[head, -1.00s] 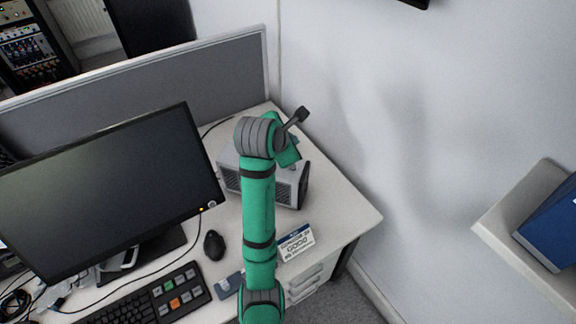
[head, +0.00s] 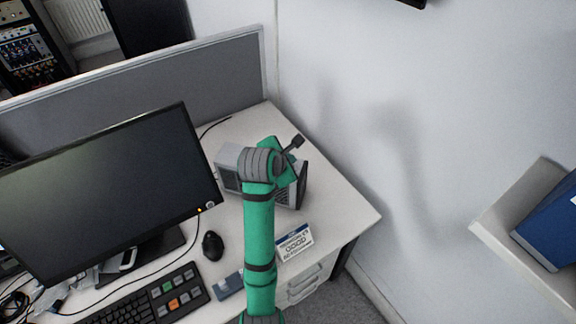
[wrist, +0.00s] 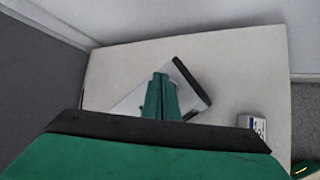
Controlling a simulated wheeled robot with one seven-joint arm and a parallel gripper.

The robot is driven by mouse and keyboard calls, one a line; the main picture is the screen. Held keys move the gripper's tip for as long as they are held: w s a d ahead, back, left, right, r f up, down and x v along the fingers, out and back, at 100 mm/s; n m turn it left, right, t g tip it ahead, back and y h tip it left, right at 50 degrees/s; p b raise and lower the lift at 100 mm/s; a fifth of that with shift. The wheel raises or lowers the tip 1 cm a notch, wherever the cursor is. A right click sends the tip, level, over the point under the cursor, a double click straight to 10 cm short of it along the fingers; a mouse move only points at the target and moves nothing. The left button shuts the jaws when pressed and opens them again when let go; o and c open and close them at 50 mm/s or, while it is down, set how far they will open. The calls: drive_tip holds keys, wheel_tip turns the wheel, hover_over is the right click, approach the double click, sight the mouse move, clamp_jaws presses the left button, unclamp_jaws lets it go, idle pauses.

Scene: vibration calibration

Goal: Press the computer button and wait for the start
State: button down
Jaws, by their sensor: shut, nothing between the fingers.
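The computer (head: 228,160) is a grey box with a dark grille on the desk, behind my arm in the head view. In the wrist view its pale top and dark edge (wrist: 193,80) show around the green fingers. My gripper (wrist: 161,78) is shut and empty, its fingertips over the computer in that view. I cannot tell whether they touch it. The fingers are mostly hidden behind my arm in the head view. The computer's button is not clearly visible. The monitor (head: 100,190) has a dark screen and a small orange light on its lower right edge.
The white desk (head: 335,205) has free room right of the computer. A grey partition (head: 170,90) stands behind. A shelf (head: 510,240) juts from the wall at right.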

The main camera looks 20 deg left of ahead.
drive_tip(key=shift+d, duration=0.25)
drive_tip(key=shift+a, duration=0.1)
drive_tip(key=shift+s+a, duration=0.1)
drive_tip(key=shift+a, duration=0.1)
idle(1.4)
drive_tip(key=shift+f, duration=0.35)
drive_tip(key=shift+f, duration=0.4)
idle(0.8)
drive_tip(key=shift+r, duration=0.8)
